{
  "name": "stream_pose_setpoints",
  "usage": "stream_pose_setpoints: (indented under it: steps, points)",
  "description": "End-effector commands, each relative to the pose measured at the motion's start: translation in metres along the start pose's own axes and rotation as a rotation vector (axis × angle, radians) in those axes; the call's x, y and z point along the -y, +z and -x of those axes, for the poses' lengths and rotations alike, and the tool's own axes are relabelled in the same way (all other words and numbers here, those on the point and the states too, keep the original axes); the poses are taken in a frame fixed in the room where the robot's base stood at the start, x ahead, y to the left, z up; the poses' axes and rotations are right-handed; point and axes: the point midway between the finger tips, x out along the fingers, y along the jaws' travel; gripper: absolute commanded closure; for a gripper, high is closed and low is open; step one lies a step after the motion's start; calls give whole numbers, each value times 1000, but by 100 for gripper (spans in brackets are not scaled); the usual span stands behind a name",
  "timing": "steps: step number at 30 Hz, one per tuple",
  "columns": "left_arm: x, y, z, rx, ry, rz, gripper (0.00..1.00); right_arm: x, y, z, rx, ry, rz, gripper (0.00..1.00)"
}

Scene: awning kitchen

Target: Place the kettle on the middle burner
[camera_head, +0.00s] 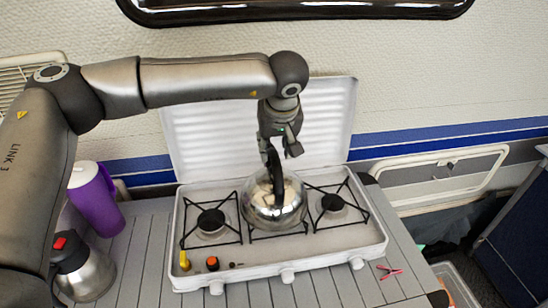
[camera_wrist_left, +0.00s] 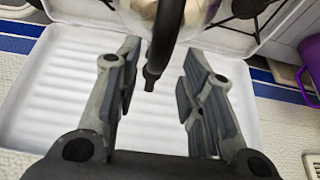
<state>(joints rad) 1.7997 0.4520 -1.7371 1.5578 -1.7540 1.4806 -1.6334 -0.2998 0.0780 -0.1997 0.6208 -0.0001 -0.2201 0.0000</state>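The shiny metal kettle (camera_head: 262,211) with a dark handle stands upright over the middle burner (camera_head: 280,235) of the white stove, between the left burner (camera_head: 211,220) and the right burner (camera_head: 332,203). The kettle covers most of the middle burner. My left gripper (camera_head: 281,152) is just above the kettle, at the top of its handle. In the left wrist view the gripper (camera_wrist_left: 160,80) has its fingers spread, with the end of the dark handle (camera_wrist_left: 167,35) between them and no finger visibly touching it. My right gripper is not in view.
The stove's raised white lid (camera_head: 215,135) stands behind the kettle. A purple jug (camera_head: 98,205) and a metal flask with a red button (camera_head: 88,275) stand at the left. A small pink object (camera_head: 389,271) lies at the right of the slatted counter (camera_head: 330,290).

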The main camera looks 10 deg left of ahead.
Motion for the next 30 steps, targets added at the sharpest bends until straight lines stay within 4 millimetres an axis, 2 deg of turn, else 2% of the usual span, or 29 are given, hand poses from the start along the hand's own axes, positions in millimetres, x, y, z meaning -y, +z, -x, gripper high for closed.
stream_pose_setpoints:
  steps: [1,6,12,30]
  points:
    - [0,1,10,-3,3,-1,64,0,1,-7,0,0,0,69]
    - [0,1,44,-3,2,-1,64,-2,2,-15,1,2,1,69]
    - [0,1,67,0,0,-1,64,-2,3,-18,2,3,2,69]
    - [0,1,71,1,0,-1,64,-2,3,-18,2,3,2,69]
